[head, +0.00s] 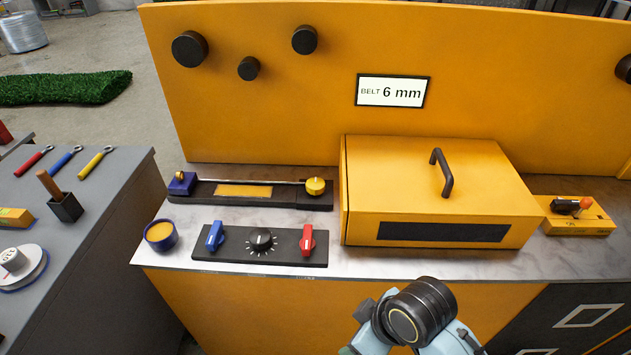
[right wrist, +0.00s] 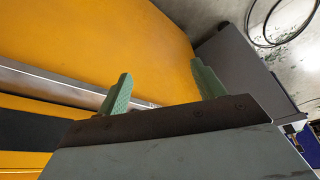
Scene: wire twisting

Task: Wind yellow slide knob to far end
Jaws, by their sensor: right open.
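The yellow slide knob (head: 315,187) sits at the right end of a dark slide unit (head: 220,202) on the counter. A thin rod runs from it to a blue block (head: 182,184) at the left end, and a yellow panel lies below the rod. My right gripper (right wrist: 160,77) shows two green fingers spread apart with nothing between them, beside the orange cabinet front. In the head view only part of my arm shows at the bottom, and the gripper itself is not seen there. My left gripper is out of view.
A panel (head: 215,254) with blue, black and red knobs lies in front of the slide, beside a blue cup (head: 160,235). A yellow box (head: 430,190) with a handle stands to the right. A grey bench (head: 90,235) with tools is at the left.

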